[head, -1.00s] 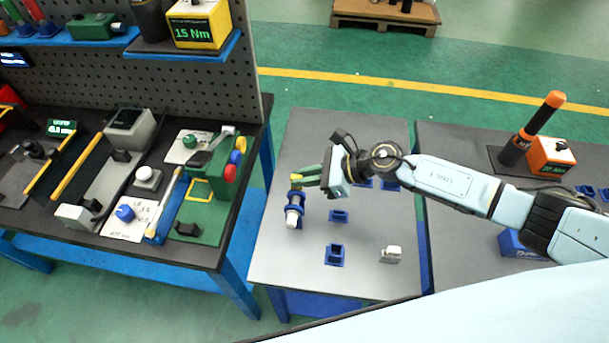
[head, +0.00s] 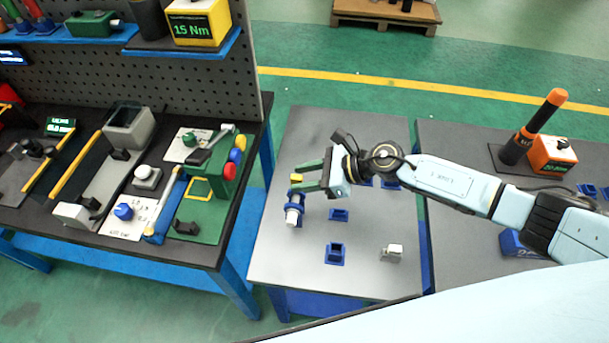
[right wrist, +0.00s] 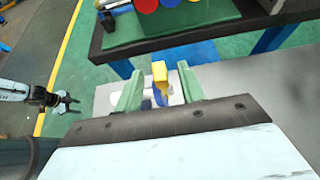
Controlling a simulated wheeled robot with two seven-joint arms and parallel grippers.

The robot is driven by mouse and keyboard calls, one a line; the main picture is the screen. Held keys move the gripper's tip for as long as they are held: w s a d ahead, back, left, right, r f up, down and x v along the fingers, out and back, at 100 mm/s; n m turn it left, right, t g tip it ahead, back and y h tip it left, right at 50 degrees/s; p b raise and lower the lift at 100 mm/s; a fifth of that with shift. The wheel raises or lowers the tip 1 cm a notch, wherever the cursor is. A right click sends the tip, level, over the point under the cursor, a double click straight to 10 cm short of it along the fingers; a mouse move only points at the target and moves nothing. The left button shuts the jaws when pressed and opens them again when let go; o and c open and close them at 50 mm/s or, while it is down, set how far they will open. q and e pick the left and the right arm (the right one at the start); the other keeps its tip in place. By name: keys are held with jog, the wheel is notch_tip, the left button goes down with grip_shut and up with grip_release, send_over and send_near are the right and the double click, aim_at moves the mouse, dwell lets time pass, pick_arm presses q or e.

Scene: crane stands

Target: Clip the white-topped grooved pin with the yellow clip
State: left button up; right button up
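The pin shows a white end (head: 292,217) toward me and sits in a blue stand (head: 298,199) on the grey table. The small yellow clip (head: 296,178) is at the far side of the stand; whether it is seated in the pin's groove I cannot tell. My right gripper (head: 303,180) has its green fingers spread on both sides of the clip. In the right wrist view the clip (right wrist: 160,72) sits between the fingers with gaps at both sides. What looks like my left gripper (right wrist: 64,102) is small at the left of that view, its opening unclear.
An empty-looking blue holder (head: 335,254), a smaller blue one (head: 339,215) and a grey-white block (head: 391,253) stand on the same table. A dark workbench (head: 215,258) with a green fixture is at the left. An orange-tipped tool (head: 535,125) stands at the right.

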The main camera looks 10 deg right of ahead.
jog(key=v, duration=0.5)
dwell(0.3)
jog(key=b+v, duration=0.2)
jog(key=v, duration=1.1)
jog(key=shift+r, duration=0.2)
jog(key=shift+d, duration=0.1)
